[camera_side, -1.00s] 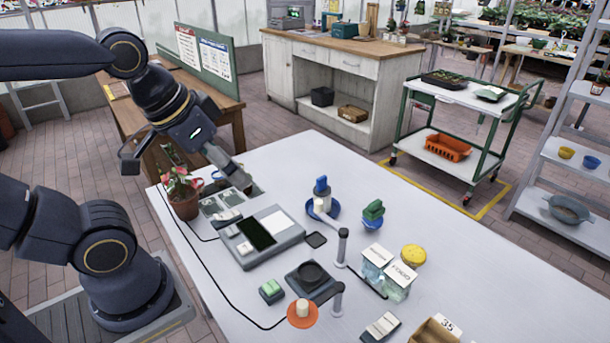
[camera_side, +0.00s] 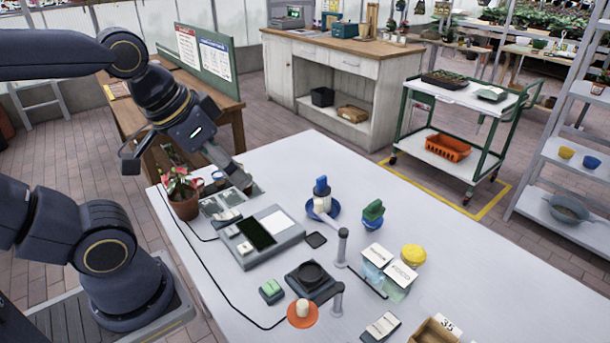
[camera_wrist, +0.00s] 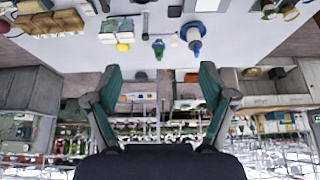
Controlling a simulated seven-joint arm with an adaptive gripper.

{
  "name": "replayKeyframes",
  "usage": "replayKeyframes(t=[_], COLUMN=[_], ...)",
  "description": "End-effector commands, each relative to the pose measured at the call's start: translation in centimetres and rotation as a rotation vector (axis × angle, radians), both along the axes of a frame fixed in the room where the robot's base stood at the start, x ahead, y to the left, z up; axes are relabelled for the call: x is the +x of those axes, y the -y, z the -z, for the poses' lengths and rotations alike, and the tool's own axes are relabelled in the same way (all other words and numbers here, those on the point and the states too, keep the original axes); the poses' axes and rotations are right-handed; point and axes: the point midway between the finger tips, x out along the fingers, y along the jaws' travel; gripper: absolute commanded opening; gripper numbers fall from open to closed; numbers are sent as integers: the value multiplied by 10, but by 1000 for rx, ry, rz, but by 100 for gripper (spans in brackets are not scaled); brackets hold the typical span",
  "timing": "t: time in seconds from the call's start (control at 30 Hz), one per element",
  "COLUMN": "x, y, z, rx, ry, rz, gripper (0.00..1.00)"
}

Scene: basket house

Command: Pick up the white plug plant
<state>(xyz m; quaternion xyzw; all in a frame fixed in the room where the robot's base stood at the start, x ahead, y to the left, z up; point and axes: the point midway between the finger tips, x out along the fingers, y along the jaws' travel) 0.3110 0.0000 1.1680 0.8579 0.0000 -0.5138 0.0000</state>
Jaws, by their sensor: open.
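No plant that I can clearly name as the white plug plant shows. A potted plant with red and pale leaves (camera_side: 181,187) stands at the left end of the white table in the side view. Small grey trays (camera_side: 211,206) lie just right of it, their contents too small to tell. My gripper (camera_side: 243,183) is low over the table's far left corner, right of the potted plant; whether it touches anything there is unclear. In the wrist view my gripper (camera_wrist: 160,78) is open, with its two green-faced fingers wide apart and nothing between them.
A grey device with a dark screen (camera_side: 258,236) lies in front of the trays. A blue-and-white bottle (camera_side: 321,195), a green-and-blue item (camera_side: 373,213), clear boxes (camera_side: 388,271) and a yellow round item (camera_side: 413,255) stand farther right.

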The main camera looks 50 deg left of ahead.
Motion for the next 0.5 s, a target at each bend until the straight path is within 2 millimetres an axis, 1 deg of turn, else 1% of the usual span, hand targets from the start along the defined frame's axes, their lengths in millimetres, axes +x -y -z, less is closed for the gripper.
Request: replayKeyframes(t=[0.03, 0.13, 0.17, 0.4, 0.5], x=[0, 0, 0, 0, -1], y=[0, 0, 0, 0, 0], z=[0, 0, 0, 0, 0], rx=[0, 0, 0, 0, 14], ry=[0, 0, 0, 0, -4], rz=[0, 0, 0, 0, 26], gripper=[73, 62, 60, 60, 60])
